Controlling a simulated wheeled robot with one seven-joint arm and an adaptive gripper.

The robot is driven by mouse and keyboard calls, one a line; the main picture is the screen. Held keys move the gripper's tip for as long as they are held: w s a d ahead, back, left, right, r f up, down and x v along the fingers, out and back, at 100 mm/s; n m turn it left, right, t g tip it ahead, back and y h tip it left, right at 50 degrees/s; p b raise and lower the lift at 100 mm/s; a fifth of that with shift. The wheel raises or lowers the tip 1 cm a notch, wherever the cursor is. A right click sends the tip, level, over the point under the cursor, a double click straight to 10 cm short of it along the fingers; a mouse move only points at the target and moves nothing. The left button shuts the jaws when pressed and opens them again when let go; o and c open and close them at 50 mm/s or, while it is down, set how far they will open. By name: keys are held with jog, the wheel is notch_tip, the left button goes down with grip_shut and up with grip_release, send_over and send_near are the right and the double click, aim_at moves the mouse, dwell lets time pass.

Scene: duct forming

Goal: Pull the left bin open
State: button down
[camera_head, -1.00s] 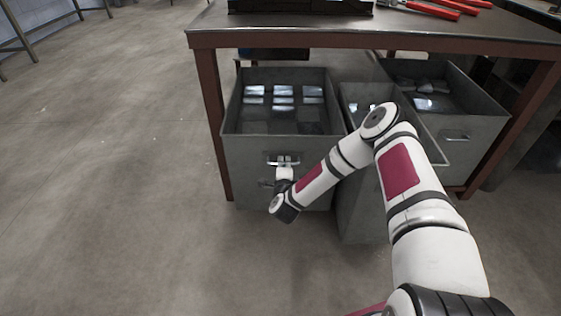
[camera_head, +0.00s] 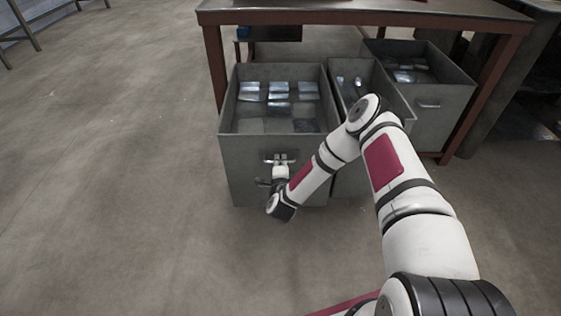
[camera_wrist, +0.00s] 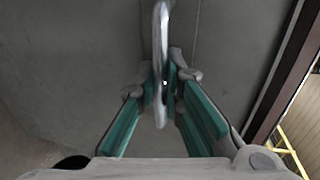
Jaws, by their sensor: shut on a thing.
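The left bin (camera_head: 242,172) is a grey metal drawer, pulled well out in front of the table, with several shiny flat pieces inside. Its metal handle (camera_wrist: 161,45) runs between my gripper's teal-lined fingers in the wrist view. My gripper (camera_head: 280,163) is shut on that handle at the bin's front face; the wrist view shows its fingers (camera_wrist: 163,85) on both sides of the bar. My forearm hides the bin's lower right front in the head view.
A table with rust-red legs (camera_head: 214,62) stands behind. A middle bin (camera_head: 345,183) and a right bin (camera_head: 443,118) also stand out from under it, to the right. The floor (camera_head: 120,190) left and in front is clear.

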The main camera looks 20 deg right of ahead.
jog(key=shift+s+a+f, duration=0.1)
jog(key=shift+s+a, duration=0.05)
jog(key=shift+s, duration=0.25)
jog(key=c, duration=1.7)
grip_release()
jog(key=v, duration=1.2)
jog(key=shift+w, duration=0.1)
